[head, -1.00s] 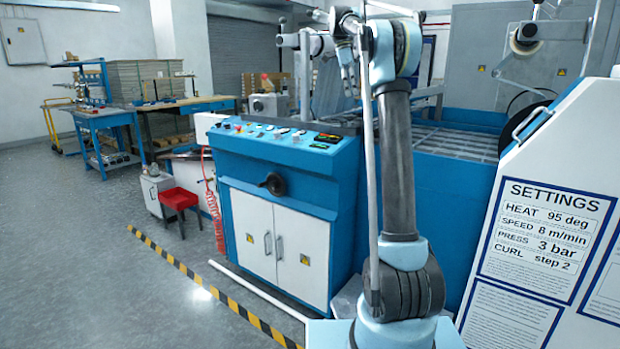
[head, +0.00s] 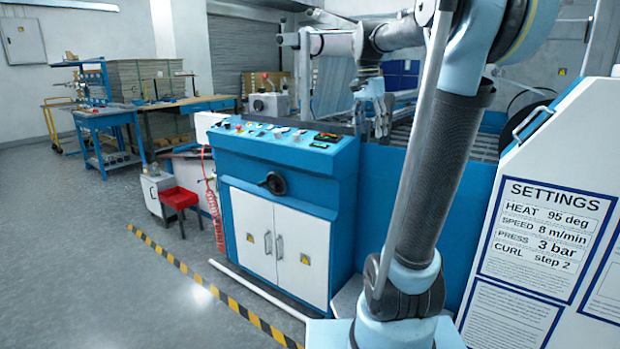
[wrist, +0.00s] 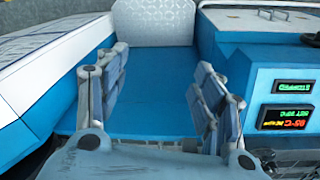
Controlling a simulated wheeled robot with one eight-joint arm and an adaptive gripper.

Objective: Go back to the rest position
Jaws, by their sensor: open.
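My gripper (wrist: 160,90) is open in the wrist view, its two padded fingers apart with nothing between them. Behind the gap lie a blue surface and a pale speckled panel. In the head view my gripper (head: 383,118) hangs fingers down beside the right end of the blue control cabinet (head: 232,183). My arm rises in the right half of the head view and hides part of the machine behind it.
A white panel with a SETTINGS sheet (head: 550,225) stands close on the right. The cabinet's top holds buttons and lit displays (wrist: 285,118). A red stool (head: 180,198) stands left of the cabinet. Grey floor (head: 90,260) is clear beyond the yellow-black stripe (head: 205,288).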

